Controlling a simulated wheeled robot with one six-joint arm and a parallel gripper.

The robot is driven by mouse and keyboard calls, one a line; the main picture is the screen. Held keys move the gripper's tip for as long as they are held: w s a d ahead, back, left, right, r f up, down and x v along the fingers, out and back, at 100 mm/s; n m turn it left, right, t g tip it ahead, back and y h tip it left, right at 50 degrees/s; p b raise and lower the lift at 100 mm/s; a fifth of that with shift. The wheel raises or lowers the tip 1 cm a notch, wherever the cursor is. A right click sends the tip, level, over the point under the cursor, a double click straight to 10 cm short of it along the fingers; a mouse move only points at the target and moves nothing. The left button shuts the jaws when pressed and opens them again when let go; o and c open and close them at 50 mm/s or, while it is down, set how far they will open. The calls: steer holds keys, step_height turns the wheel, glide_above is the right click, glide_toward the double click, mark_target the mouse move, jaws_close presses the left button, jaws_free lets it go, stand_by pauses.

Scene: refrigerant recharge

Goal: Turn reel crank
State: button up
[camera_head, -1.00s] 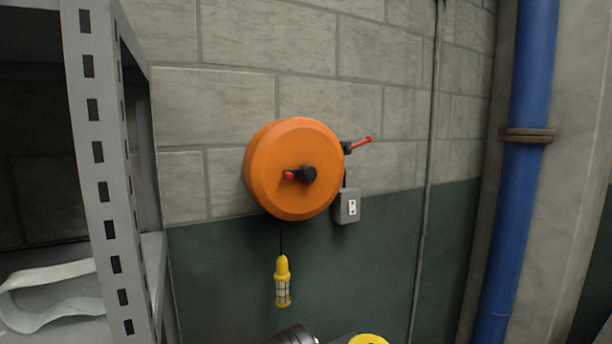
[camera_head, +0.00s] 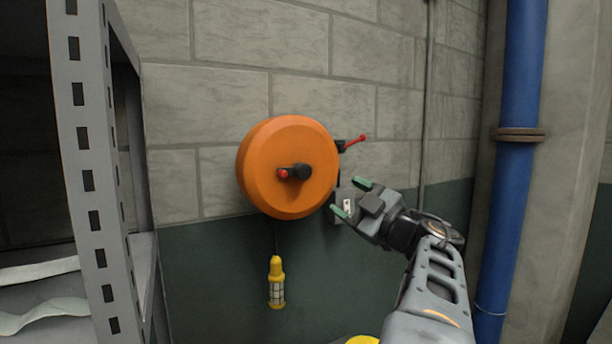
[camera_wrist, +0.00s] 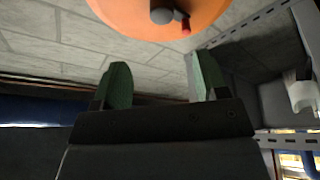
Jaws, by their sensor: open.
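An orange round reel (camera_head: 287,150) is mounted on the block wall. Its crank (camera_head: 297,172) is at the middle of its face, a black hub with a short arm and a red knob (camera_head: 283,174) pointing left. A second lever with a red tip (camera_head: 356,140) sticks out at the reel's upper right. My gripper (camera_head: 351,197) is open and empty, to the lower right of the reel and apart from it. In the wrist view, the green fingertips (camera_wrist: 158,82) are spread, with the reel (camera_wrist: 125,20) and the crank's red knob (camera_wrist: 186,27) at the top.
A grey outlet box (camera_head: 346,205) sits on the wall, partly hidden behind my gripper. A yellow caged lamp (camera_head: 276,285) hangs below the reel. A metal shelf (camera_head: 86,170) stands at left, and a blue pipe (camera_head: 515,150) runs vertically at right.

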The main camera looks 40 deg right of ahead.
mark_target(306, 173)
steer(key=p+x, duration=0.3)
steer(key=x, duration=1)
steer(key=shift+w+a+p, duration=0.15)
steer(key=shift+w+p, duration=0.05)
steer(key=shift+p, duration=0.1)
steer(key=shift+c, duration=0.2)
steer(key=c, duration=0.9)
